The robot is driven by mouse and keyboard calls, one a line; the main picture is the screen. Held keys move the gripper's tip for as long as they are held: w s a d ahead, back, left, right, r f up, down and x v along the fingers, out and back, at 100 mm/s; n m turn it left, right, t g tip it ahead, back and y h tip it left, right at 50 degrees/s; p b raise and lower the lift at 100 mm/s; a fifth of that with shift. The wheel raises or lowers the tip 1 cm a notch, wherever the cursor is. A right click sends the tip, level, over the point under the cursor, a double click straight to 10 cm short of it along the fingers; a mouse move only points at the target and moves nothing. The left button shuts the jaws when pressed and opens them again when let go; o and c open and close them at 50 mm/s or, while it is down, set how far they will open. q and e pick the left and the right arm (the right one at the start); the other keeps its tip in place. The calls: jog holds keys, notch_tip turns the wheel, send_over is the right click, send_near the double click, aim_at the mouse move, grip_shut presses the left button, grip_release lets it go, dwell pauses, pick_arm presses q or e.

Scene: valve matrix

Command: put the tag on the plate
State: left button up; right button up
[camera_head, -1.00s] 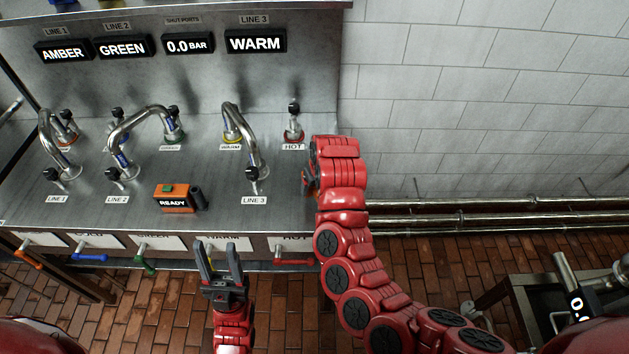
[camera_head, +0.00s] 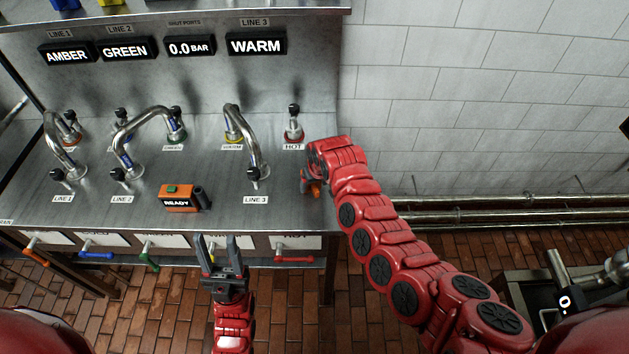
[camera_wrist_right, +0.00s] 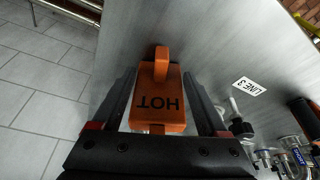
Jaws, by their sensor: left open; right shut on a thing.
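An orange tag reading HOT (camera_wrist_right: 158,105) is between the fingers of my right gripper (camera_wrist_right: 157,78), which is shut on it, in the right wrist view. A small orange part of the tag (camera_head: 315,189) shows beside my right gripper (camera_head: 307,184) in the head view, at the worktop's right edge. A white HOT plate (camera_head: 297,242) is on the bench's front face above a red lever, below the right gripper. A small HOT label (camera_head: 293,147) lies by the red-based valve. My left gripper (camera_head: 217,240) is open and empty before the front face.
The steel worktop (camera_head: 225,190) carries bent pipes, valves and an orange READY box (camera_head: 178,198). Colored levers, including the red lever (camera_head: 295,259), stick out along the front. Wall pipes (camera_head: 480,205) run at the right. A dark bench (camera_head: 535,290) stands lower right.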

jog(key=shift+f, duration=0.2)
jog(key=o, duration=1.5)
jog(key=shift+o, duration=0.2)
jog(key=shift+r, duration=0.25)
jog(key=shift+s+r, duration=0.2)
jog(key=shift+r, duration=0.35)
jog(key=b+v, duration=0.3)
jog(key=v, duration=0.7)
jog(key=shift+r+b, duration=0.35)
jog(key=shift+b, duration=0.05)
jog(key=shift+s+d, duration=0.1)
jog(key=shift+s, duration=0.05)
